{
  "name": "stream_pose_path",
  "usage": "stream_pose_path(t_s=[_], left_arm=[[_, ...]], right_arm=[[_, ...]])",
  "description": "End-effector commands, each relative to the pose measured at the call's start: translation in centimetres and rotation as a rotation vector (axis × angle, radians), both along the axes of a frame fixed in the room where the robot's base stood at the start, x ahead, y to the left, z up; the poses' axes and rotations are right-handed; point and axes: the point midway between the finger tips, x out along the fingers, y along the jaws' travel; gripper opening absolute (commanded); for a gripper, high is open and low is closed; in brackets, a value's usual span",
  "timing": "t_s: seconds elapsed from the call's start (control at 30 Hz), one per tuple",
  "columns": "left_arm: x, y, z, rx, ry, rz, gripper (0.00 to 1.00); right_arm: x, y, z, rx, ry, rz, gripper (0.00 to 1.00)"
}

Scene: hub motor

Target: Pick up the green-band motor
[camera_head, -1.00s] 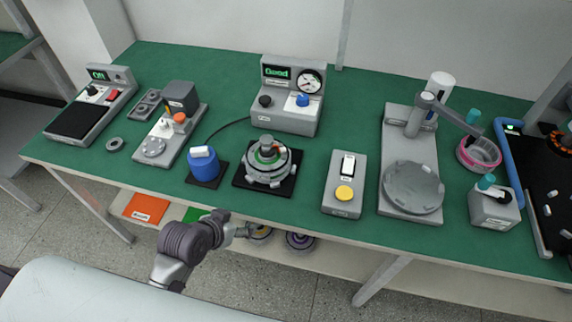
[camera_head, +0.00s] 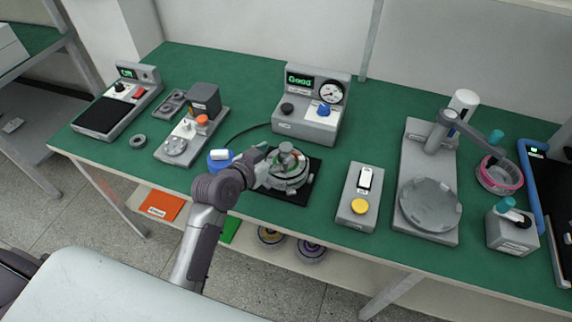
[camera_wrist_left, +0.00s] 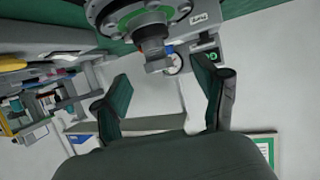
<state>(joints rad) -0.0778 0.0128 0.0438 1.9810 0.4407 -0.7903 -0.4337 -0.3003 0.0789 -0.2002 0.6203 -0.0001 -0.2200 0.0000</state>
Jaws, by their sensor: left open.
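The motor (camera_head: 287,181) sits on a black square pad (camera_head: 296,197) near the middle of the table, with a grey shaft and clamp-like top. In the left wrist view the motor (camera_wrist_left: 143,14) shows at the top edge with a green ring on its face and its shaft pointing down in the picture. My left gripper (camera_head: 266,168) is at the motor's left side in the head view, partly in front of it. Its fingers (camera_wrist_left: 165,95) are apart with nothing between them; I cannot tell whether they touch the motor. My right gripper is not in view.
A tester with a "Good" display and dial (camera_head: 312,105) stands behind the motor. A blue cylinder (camera_head: 221,158) is left of it, partly hidden by my arm. A grey box with a yellow button (camera_head: 358,197) stands to the right. Two more round motors lie on the shelf below.

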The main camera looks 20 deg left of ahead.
Motion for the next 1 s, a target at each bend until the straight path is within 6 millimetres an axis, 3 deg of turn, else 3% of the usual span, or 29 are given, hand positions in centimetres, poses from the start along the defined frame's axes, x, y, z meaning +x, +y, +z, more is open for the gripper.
stream_pose_path(t_s=[0.4,0.67,1.0], left_arm=[[4.3,-1.5,-1.9,-0.001,0.000,0.000,0.72],[4.6,-1.6,-2.1,0.000,0.000,0.000,0.72],[4.6,-1.6,-2.1,0.000,0.000,0.000,0.19]], right_arm=[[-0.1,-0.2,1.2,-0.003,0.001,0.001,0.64],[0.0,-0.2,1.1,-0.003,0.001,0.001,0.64],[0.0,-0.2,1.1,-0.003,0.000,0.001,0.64]])
